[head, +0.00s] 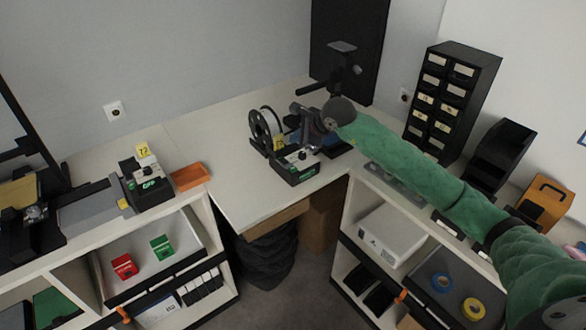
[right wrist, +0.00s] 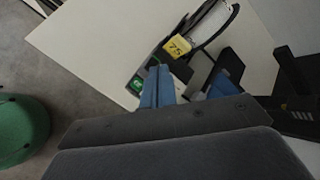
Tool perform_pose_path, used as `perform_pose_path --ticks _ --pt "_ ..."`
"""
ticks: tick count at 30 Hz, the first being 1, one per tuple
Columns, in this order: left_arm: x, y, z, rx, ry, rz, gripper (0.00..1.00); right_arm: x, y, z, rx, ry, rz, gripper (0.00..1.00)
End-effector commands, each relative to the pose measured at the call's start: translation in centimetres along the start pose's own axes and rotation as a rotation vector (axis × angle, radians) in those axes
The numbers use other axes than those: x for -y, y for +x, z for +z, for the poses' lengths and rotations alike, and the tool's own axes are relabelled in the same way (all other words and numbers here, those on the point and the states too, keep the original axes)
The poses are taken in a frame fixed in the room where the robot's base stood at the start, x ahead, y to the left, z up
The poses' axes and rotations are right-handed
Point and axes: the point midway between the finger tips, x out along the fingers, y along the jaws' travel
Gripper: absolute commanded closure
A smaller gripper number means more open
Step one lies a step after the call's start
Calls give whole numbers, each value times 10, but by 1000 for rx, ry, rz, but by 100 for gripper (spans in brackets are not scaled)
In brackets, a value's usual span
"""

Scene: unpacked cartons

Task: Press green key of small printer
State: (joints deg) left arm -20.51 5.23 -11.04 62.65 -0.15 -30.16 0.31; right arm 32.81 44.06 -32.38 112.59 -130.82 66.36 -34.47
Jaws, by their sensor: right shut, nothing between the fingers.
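A small dark printer (head: 293,163) with a pale top, a green key (head: 302,155) and a yellow tag stands on the corner worktop. In the right wrist view its green key (right wrist: 139,82) shows beside the fingers, below the yellow tag (right wrist: 177,47). My right gripper (head: 308,142) is shut and empty, close above and behind this printer; its blue fingers partly hide it in the wrist view. Contact with the key cannot be told. A similar device (head: 148,186), also with green on its front and a yellow tag, stands farther left. My left gripper is not in view.
A spool (head: 262,128) stands right behind the printer. A dark post (head: 345,62) rises behind my right gripper. An orange tray (head: 190,176) lies on the left bench. The worktop (head: 240,195) in front of the printer is clear. A drawer cabinet (head: 450,100) stands at right.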

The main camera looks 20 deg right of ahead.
Motion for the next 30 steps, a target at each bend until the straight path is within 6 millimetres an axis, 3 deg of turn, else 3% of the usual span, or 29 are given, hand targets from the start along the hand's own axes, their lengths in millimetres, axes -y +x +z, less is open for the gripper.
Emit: perform_pose_path --ticks 7,26,30 --pt "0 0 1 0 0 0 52 -4 5 -3 0 1 1 100" --pt "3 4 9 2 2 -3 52 -32 44 -32 1 3 2 100" --pt "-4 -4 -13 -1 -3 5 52 -37 50 -36 1 2 0 100"
